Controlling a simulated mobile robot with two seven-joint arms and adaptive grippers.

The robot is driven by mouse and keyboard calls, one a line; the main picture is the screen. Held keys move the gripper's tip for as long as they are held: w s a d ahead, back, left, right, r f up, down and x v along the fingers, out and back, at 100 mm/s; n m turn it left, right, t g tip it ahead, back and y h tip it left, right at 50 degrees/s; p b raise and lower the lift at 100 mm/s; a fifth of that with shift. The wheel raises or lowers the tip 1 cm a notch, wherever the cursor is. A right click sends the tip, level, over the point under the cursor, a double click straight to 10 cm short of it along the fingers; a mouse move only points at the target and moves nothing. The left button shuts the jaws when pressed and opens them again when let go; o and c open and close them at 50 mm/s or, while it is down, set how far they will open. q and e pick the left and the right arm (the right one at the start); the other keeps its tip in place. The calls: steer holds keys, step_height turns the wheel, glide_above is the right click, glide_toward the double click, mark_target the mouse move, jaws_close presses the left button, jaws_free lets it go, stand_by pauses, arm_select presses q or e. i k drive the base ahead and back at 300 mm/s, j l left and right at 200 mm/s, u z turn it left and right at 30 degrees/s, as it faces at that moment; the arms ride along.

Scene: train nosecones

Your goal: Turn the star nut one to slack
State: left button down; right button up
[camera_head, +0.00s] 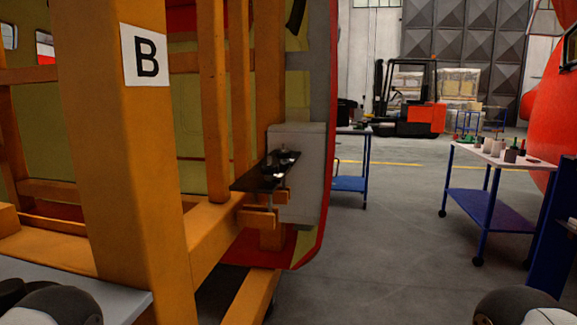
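A dark bracket plate (266,172) juts out from the orange frame beside a grey panel, near the middle of the view. Small dark and pale metal parts (281,160) sit on top of it; one of them may be a star nut, but they are too small to tell. Below the plate are orange blocks with a thin metal rod (270,196). I cannot clearly identify star nut one. Only rounded grey and black parts of my arms show at the bottom left and bottom right corners. Neither of my grippers' fingertips is in view.
A thick orange post (127,190) marked "B" stands close on the left. A blue trolley (492,190) with small items stands at right, another (351,160) behind the frame. A forklift (410,110) is far back. The grey floor (385,255) between is clear.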

mark_target(284, 155)
steer(key=i+l, duration=0.35)
steer(key=i+l+u, duration=0.15)
steer(key=i+l, duration=0.6)
steer(key=l, duration=0.25)
steer(key=j+u, duration=0.05)
